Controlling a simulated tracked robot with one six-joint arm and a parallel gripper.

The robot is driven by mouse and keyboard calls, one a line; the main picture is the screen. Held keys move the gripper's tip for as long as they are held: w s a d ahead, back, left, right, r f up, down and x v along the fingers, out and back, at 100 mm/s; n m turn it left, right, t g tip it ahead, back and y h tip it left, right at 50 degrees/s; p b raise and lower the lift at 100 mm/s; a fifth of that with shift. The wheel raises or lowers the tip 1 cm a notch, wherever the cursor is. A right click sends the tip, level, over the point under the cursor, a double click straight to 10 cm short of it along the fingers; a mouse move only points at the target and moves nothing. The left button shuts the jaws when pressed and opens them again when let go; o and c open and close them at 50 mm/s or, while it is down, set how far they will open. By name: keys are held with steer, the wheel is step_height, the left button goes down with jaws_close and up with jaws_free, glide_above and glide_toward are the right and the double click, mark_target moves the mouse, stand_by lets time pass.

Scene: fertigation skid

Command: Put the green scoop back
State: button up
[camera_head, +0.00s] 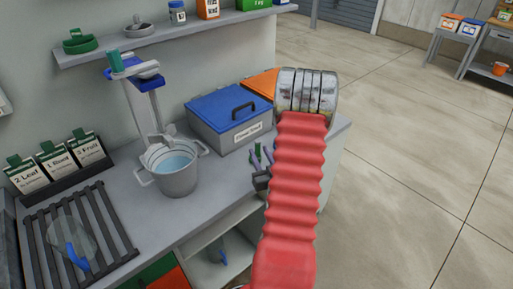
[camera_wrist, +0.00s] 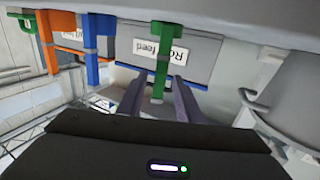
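In the wrist view, which looks upside down, a green handle (camera_wrist: 159,65), apparently the green scoop's, stands between the two purple-grey fingers of my gripper (camera_wrist: 159,84). Narrow gaps show on both sides of the handle, so the fingers look open around it. The scoop's bowl is not clearly visible. In the head view the same green piece (camera_head: 257,149) shows small between the fingers of my gripper (camera_head: 261,156), in front of the blue-lidded bin (camera_head: 228,112). My red arm hides what lies to the right.
A bucket of liquid (camera_head: 176,178) stands left of my gripper. A shelf (camera_head: 160,35) runs above. In the wrist view, blue (camera_wrist: 97,48) and orange (camera_wrist: 46,42) pieces stand beside the green handle.

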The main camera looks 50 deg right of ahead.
steer(key=v, duration=0.5)
stand_by(0.9)
